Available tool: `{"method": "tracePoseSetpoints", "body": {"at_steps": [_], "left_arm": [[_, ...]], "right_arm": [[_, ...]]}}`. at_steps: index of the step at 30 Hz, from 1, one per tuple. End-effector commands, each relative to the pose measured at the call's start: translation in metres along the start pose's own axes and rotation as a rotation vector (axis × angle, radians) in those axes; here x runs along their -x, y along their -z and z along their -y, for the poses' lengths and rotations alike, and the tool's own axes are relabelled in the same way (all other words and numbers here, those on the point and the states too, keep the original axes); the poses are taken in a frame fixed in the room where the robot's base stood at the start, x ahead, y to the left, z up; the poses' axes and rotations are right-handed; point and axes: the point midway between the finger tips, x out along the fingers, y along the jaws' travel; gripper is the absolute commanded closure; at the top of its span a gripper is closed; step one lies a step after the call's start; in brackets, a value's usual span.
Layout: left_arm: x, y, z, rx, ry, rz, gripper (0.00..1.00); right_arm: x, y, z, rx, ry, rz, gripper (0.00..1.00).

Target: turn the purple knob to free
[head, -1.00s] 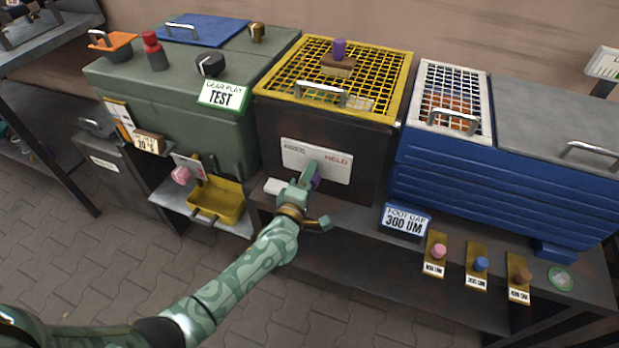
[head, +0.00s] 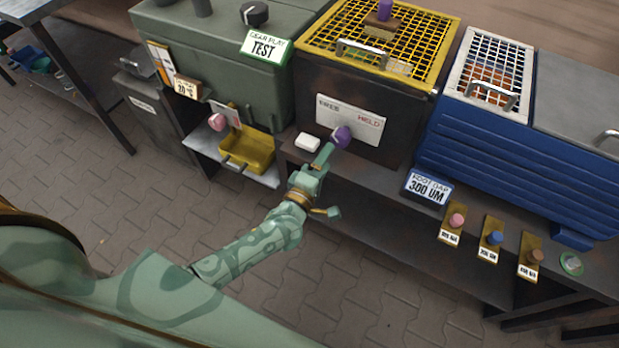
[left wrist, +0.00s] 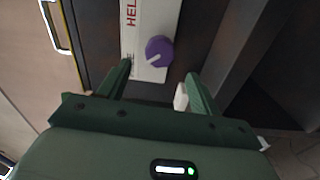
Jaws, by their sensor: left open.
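The purple knob (head: 342,136) sits on the lower part of a white plate (head: 362,124) on the front of the black box. The plate reads FREE at left and HELD at right. In the left wrist view the knob (left wrist: 159,51) has a white mark running from its middle to the lower left, away from the HELD word. My left gripper (head: 328,158) is just below and in front of the knob. In the left wrist view its open fingers (left wrist: 158,78) stand either side of empty space, with the knob ahead. My right gripper does not show.
A white block (head: 307,142) lies at the shelf's edge left of the knob. A yellow bin (head: 262,155) is further left. The blue box (head: 490,150) stands to the right, with small pegs on plates before it. Paved floor lies open below.

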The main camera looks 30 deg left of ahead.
Motion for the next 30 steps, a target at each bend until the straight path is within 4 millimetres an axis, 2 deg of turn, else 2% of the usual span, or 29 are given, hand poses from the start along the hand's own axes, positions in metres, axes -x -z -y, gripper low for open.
{"method": "tracePoseSetpoints", "body": {"at_steps": [3, 6, 10, 15, 30], "left_arm": [[0.031, 0.0, -0.002, 0.0, 0.001, 0.001, 0.36], [0.05, 0.0, -0.002, 0.001, 0.001, 0.0, 0.36], [0.066, 0.0, 0.0, 0.001, 0.001, 0.0, 0.36], [0.072, 0.0, 0.001, 0.002, 0.001, 0.0, 0.36], [0.072, 0.0, 0.001, -0.007, 0.001, 0.001, 0.36]], "right_arm": [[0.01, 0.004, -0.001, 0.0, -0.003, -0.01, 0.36], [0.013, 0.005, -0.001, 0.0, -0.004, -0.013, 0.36], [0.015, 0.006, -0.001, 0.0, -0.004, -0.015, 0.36], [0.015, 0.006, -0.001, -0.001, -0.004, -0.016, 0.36], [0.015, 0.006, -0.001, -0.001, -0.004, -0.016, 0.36]]}}
